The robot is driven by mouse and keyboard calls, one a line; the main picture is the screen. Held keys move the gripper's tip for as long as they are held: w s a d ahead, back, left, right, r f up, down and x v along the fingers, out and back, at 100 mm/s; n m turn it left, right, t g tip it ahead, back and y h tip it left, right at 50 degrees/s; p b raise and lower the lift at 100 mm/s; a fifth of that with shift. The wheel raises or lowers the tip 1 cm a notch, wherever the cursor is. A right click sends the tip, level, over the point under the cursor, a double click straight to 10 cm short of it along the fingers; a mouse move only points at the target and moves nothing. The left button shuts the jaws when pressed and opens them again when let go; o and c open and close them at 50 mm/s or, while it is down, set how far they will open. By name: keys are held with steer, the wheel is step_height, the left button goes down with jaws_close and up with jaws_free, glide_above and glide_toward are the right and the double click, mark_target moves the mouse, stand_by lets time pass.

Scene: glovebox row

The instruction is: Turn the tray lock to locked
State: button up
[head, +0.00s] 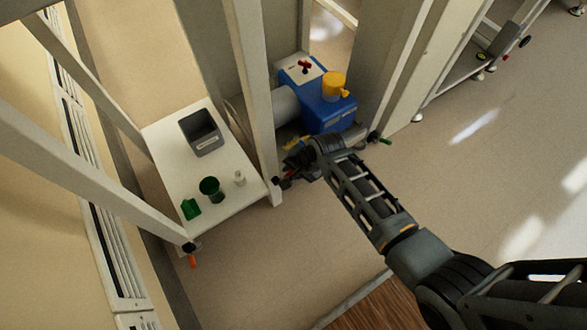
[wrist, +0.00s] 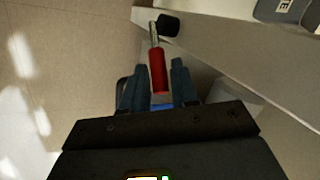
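A lever with a red grip (wrist: 158,72), a metal shaft and a black hub (wrist: 168,25) sits at a pale frame post in the wrist view. In the head view a small red grip (head: 285,183) shows at the foot of the post beside the white shelf. I cannot tell for certain that this lever is the tray lock, and no lock marking is legible. My gripper (wrist: 160,78) has its two blue-grey fingers on either side of the red grip's free end. Whether they press on it is unclear. In the head view my gripper (head: 293,170) is small and dark.
The white shelf (head: 165,145) holds a grey bin (head: 201,132), a dark green cup (head: 210,188), a green block (head: 190,208) and a small white bottle (head: 239,178). A blue machine (head: 327,112) with a yellow knob stands behind my gripper. An orange-handled lever (head: 192,261) hangs at the nearer post.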

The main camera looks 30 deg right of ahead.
jaws_close()
